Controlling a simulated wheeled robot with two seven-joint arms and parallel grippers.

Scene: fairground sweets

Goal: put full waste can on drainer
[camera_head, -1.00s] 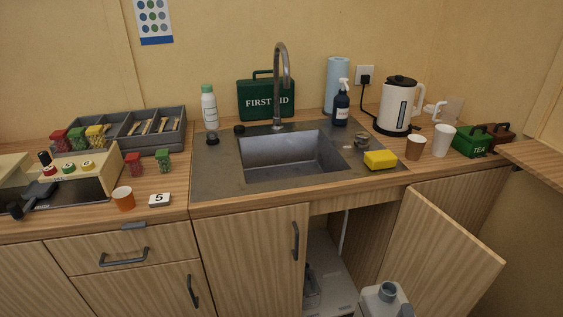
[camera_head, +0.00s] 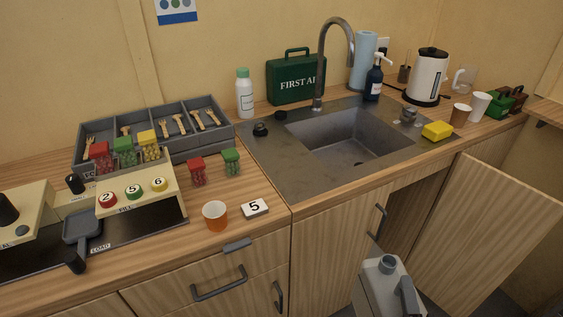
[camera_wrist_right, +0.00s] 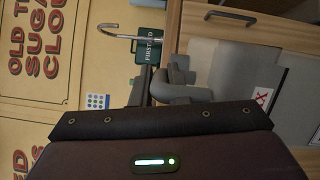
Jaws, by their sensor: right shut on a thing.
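The waste can is a grey jerrycan with a round cap (camera_head: 386,265), low in front of the sink cupboard and below the worktop; its lower part is cut off. In the right wrist view its pale body (camera_wrist_right: 228,75) bears a label with a red cross. My right gripper (camera_head: 410,296) is at the can's right side, and the wrist view shows it (camera_wrist_right: 162,86) shut on the can's grey handle. The drainer (camera_head: 283,166) is the flat metal left of the sink bowl, with its middle bare. My left gripper is out of view.
The open cupboard door (camera_head: 500,225) stands to the right of the can. A white bottle (camera_head: 244,97), a first aid case (camera_head: 293,76) and the tap (camera_head: 322,65) stand behind the drainer.

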